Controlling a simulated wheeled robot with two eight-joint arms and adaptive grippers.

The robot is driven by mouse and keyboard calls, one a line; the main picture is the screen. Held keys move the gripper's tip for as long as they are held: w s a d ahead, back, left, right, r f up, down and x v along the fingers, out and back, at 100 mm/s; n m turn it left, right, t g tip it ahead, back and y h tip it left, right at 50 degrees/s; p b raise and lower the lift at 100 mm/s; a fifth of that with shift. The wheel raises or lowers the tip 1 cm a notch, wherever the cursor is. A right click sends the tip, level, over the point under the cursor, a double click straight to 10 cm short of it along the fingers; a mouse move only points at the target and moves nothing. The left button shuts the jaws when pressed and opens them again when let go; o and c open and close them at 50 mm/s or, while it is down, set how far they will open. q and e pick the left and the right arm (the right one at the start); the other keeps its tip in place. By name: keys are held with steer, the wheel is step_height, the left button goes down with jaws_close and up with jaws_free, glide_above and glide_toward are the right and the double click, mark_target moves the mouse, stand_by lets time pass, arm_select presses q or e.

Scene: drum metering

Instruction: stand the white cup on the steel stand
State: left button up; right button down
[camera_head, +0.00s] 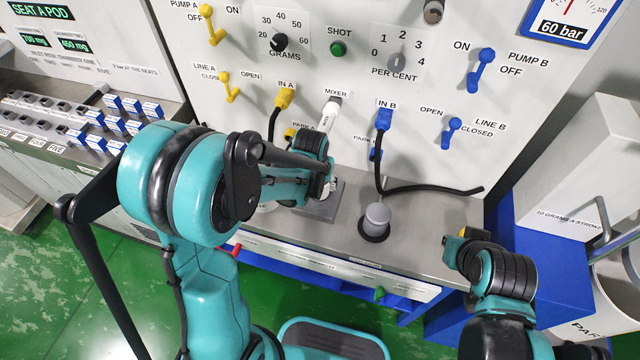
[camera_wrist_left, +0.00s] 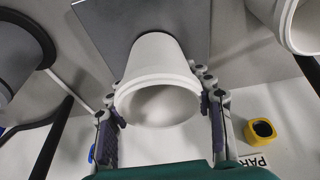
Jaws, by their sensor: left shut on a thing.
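The white cup (camera_wrist_left: 158,85) sits between the two fingers of my left gripper (camera_wrist_left: 163,125) in the left wrist view, its round mouth facing the camera. My left gripper is shut on it. The grey square plate of the steel stand (camera_wrist_left: 105,25) shows just beyond the cup; I cannot tell whether the cup touches it. In the head view the steel stand (camera_head: 318,207) is on the bench, partly covered by my left arm and gripper (camera_head: 328,186), which hide the cup. My right gripper (camera_head: 463,243) is over the bench's right front edge, its fingers unclear.
The white mixer outlet (camera_head: 328,115) projects from the panel above the stand. A grey cylinder on a black base (camera_head: 375,220) stands right of it. A black hose (camera_head: 430,188) lies along the back of the bench. Bare bench top lies right of the cylinder.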

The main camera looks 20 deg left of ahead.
arm_select(q)
steer(key=shift+s, duration=0.25)
steer(key=shift+f, duration=0.2)
steer(key=o, duration=1.3)
